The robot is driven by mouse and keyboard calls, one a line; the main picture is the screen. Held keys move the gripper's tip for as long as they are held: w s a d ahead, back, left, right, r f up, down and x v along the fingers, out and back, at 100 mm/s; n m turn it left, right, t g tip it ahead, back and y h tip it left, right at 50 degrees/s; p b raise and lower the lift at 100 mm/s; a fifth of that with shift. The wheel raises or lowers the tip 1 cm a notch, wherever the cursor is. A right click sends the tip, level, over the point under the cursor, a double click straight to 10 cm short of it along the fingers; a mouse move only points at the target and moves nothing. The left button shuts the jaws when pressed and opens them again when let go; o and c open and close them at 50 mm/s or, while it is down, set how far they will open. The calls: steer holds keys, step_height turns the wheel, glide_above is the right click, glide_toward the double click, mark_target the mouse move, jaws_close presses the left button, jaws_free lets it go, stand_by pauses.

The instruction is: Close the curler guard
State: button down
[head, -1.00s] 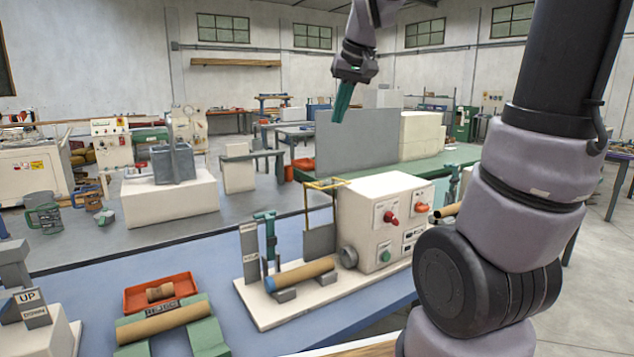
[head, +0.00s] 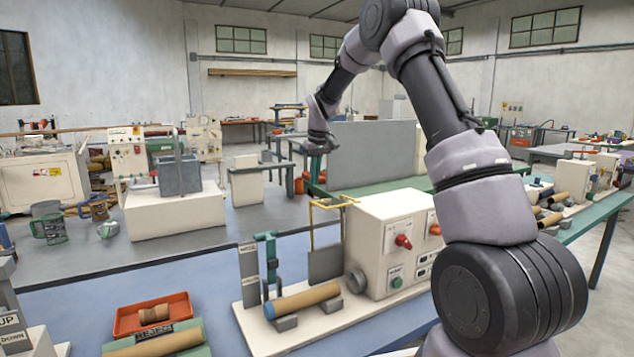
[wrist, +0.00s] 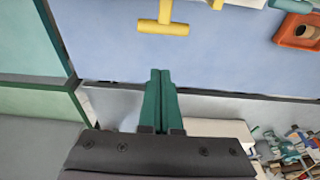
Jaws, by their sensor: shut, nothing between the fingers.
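The curler is a white box machine (head: 392,240) with a red knob and a green button, on a pale base on the blue bench. Beside its left face stands a grey plate (head: 325,264) with a yellow bar frame (head: 328,204) above it, seemingly the guard; its exact position is hard to tell. A brown tube (head: 304,299) with a blue end lies in front of it. My gripper (head: 317,168) appears above and beyond the guard, apart from it. In the wrist view my green fingers (wrist: 158,98) are together and empty. A yellow T-shaped bar (wrist: 163,22) lies ahead of them.
A red tray (head: 152,315) holds a short brown roll at the front left. An upright teal post (head: 271,262) and a grey labelled plate (head: 249,275) stand left of the guard. Blue bench surface (head: 150,268) is clear behind the tray.

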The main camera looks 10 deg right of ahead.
step_height(320, 180, down, 6)
steer(key=s, duration=0.2)
steer(key=shift+d, duration=0.3)
steer(key=shift+f, duration=0.1)
